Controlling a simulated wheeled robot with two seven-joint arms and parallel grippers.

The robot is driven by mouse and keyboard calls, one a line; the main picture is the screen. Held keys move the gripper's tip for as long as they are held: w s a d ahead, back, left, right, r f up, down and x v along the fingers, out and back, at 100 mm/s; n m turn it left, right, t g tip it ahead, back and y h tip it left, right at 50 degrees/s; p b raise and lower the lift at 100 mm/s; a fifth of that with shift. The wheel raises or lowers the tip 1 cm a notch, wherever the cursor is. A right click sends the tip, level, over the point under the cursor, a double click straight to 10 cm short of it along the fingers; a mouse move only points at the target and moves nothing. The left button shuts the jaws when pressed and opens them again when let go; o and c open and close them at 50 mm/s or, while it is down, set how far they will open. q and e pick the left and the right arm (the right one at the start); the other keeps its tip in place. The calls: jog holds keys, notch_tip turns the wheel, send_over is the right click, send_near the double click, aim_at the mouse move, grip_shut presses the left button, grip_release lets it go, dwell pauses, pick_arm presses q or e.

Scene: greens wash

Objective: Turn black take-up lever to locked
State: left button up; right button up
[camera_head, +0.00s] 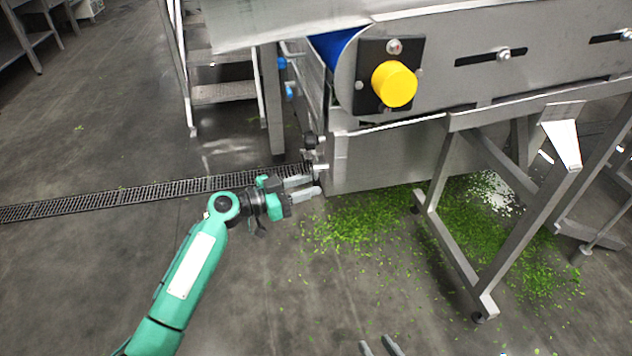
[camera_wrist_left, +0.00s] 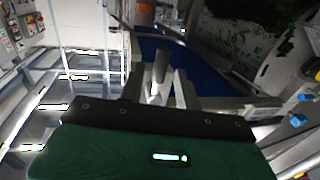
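A small black part (camera_head: 310,141), perhaps the take-up lever, sits at the lower left corner of the steel conveyor frame; its exact shape and setting are too small to tell. A short grey piece (camera_head: 320,167) lies just below it. My left gripper (camera_head: 314,184) is just below these parts, fingers apart and pointing right toward the frame. In the left wrist view, a grey rod-like shape (camera_wrist_left: 160,66) stands between the spread fingers; I cannot tell whether it is the lever or whether they touch it. My right gripper (camera_head: 380,346) shows only its separated fingertips at the bottom edge.
A yellow knob (camera_head: 394,84) sits on a black plate above. The blue belt (camera_wrist_left: 205,72) runs beyond the fingers in the wrist view. Frame legs (camera_head: 455,250) stand at right, with green scraps (camera_head: 370,220) on the floor. The floor at left is open, crossed by a drain grate (camera_head: 150,192).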

pick_arm(q)
jog(key=shift+x, duration=1.45)
pick_arm(e)
jog(key=shift+d, duration=0.1)
pick_arm(q)
jog(key=shift+c, duration=0.4)
grip_shut()
